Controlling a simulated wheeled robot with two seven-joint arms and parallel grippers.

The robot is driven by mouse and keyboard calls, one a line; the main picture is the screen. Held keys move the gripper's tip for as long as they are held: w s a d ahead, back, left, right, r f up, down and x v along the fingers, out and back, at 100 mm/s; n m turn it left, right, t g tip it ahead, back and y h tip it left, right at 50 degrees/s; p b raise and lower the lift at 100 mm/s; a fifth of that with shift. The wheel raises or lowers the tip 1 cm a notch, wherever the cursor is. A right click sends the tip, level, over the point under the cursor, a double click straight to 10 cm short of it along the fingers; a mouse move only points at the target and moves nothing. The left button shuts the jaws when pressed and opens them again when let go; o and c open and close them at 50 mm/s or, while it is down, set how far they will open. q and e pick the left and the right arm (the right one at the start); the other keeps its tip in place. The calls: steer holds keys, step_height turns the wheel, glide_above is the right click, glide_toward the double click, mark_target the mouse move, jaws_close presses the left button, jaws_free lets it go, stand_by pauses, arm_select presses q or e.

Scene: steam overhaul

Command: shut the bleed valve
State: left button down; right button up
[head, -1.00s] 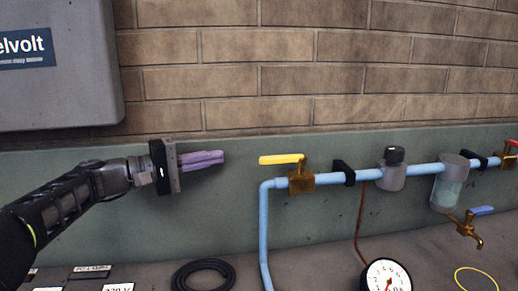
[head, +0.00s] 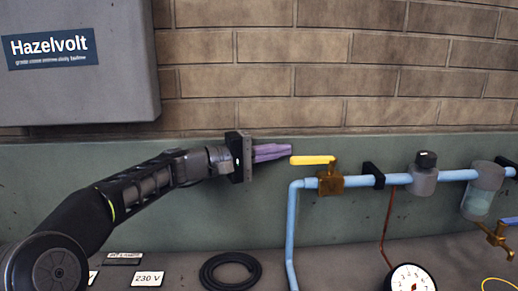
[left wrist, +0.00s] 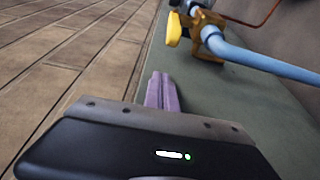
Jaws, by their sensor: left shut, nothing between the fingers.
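A brass valve (head: 331,184) with a yellow lever (head: 312,160) sits at the left end of the blue pipe. The lever lies level and points left, in line with the pipe. A brass tap (head: 497,238) with a blue handle (head: 510,221) hangs under the glass bowl, cut by the right edge. No label shows which one is the bleed valve. My left gripper (head: 288,151) is shut and empty, its purple fingertips just left of the yellow lever's end. In the left wrist view the fingertips (left wrist: 161,77) are apart from the lever (left wrist: 174,30). My right gripper is out of view.
The blue pipe (head: 455,175) runs along the green wall band, with black clamps, a grey fitting (head: 423,174) and a glass bowl (head: 482,190). A grey Hazelvolt box (head: 80,95) hangs upper left. A black hose coil (head: 230,271) and a gauge (head: 411,279) are below.

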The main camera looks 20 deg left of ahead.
arm_select(q)
steer(key=shift+s+d, duration=0.5)
steer(key=shift+s, duration=0.35)
steer(key=shift+s+d, duration=0.5)
steer(key=shift+s, duration=0.3)
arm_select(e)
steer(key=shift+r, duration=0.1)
